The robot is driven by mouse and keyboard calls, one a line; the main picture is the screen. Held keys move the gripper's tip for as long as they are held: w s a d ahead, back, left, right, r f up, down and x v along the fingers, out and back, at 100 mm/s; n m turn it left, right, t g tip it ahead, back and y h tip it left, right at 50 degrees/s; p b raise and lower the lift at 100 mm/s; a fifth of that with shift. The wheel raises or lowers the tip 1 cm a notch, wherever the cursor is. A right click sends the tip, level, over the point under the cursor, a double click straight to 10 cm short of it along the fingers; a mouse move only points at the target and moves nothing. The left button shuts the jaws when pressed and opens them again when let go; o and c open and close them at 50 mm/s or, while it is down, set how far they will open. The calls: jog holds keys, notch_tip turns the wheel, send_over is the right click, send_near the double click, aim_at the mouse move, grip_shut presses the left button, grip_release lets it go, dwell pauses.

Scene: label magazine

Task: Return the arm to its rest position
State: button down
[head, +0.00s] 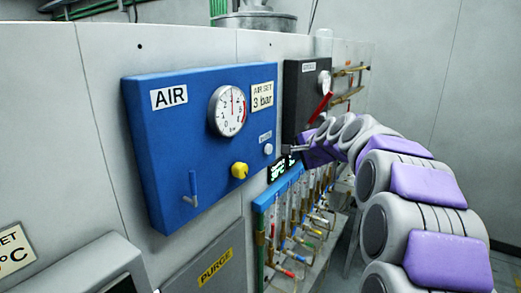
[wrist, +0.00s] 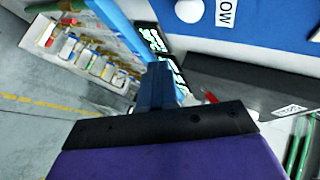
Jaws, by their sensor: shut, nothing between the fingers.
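My arm reaches in from the right in the head view, bent over at the top. My gripper (head: 292,149) points left, in front of the panels and apart from the yellow knob. In the wrist view my gripper (wrist: 158,75) shows as narrow blue-grey fingers closed together, with nothing visible between them.
A black panel (head: 295,90) with a red lever (head: 321,106) stands close behind my gripper. A rack of tubes with coloured tips (head: 290,272) is below. Small green-lit displays (wrist: 152,38) lie just beyond the fingers. Floor (wrist: 30,120) shows clear at the wrist view's left.

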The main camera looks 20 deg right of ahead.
jog(key=s+a+f+n+g+y+b, duration=0.1)
jog(key=s+a+f+n+g+b, duration=0.35)
jog(key=s+a+f, duration=0.65)
jog(key=s+a+f+n+g+y+b, duration=0.1)
jog(key=s+a+f+n+g+b, duration=0.4)
jog(key=s+a+f, duration=0.55)
jog(key=s+f+n+g+h+b, duration=0.1)
jog(key=s+f+b, duration=0.4)
jog(key=s+f, duration=0.5)
jog(key=s+d+f+n+g+h+b, duration=0.1)
jog(key=s+f+n+g+b, duration=0.2)
jog(key=s+f, duration=0.7)
jog(key=s+n+b, duration=0.2)
jog(key=s, duration=0.4)
jog(key=shift+s+d+f+h, duration=0.2)
jog(key=shift+s+f+h, duration=0.05)
jog(key=shift+f+h, duration=0.15)
jog(key=shift+n, duration=0.25)
